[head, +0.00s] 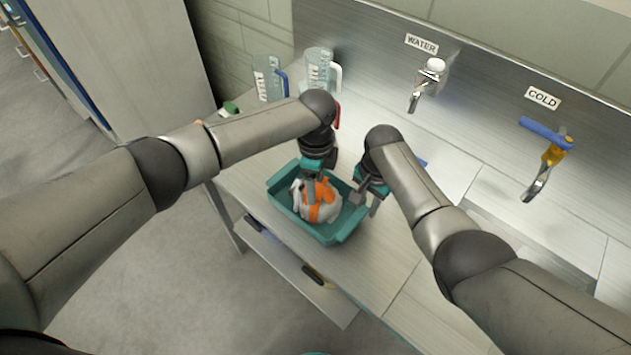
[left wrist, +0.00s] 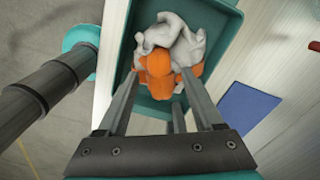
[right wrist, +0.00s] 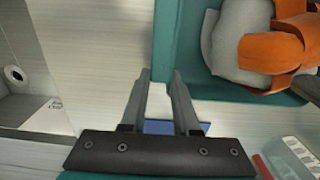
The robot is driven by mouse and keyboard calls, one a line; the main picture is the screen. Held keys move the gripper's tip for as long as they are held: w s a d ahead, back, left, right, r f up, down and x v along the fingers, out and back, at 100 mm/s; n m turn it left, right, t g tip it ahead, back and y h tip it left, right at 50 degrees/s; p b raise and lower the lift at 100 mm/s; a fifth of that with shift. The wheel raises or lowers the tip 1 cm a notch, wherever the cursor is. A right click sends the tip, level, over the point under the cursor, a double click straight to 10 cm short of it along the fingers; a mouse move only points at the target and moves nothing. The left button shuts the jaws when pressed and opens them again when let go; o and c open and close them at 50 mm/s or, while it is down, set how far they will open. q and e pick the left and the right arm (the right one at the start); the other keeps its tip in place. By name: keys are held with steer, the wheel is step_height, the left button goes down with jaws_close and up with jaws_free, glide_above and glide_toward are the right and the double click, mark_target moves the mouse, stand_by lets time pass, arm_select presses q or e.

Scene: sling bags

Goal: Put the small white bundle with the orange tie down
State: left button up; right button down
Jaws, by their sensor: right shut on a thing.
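The small white bundle with the orange tie (head: 326,211) lies in the teal tray (head: 283,217) on the metal counter. My left gripper (head: 310,192) is over the bundle; in the left wrist view its fingers (left wrist: 162,105) are spread wide, with the bundle (left wrist: 183,42) just beyond and between them. My right gripper (head: 367,203) is at the tray's right side. In the right wrist view its fingers (right wrist: 157,78) are close together on the tray's wall (right wrist: 167,45), and the bundle (right wrist: 240,45) lies inside to the right. The bundle's underside is hidden.
Two clear measuring jugs (head: 268,78) (head: 318,70) stand at the back of the counter. WATER (head: 430,70) and COLD (head: 550,153) taps are on the back wall. A blue flat thing (left wrist: 246,110) lies beside the tray. A lower shelf (head: 290,275) is under the counter.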

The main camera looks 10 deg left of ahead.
steer(key=c, duration=0.6)
jaws_free()
arm_select(q)
step_height(320, 180, up, 12)
steer(key=shift+r, duration=0.2)
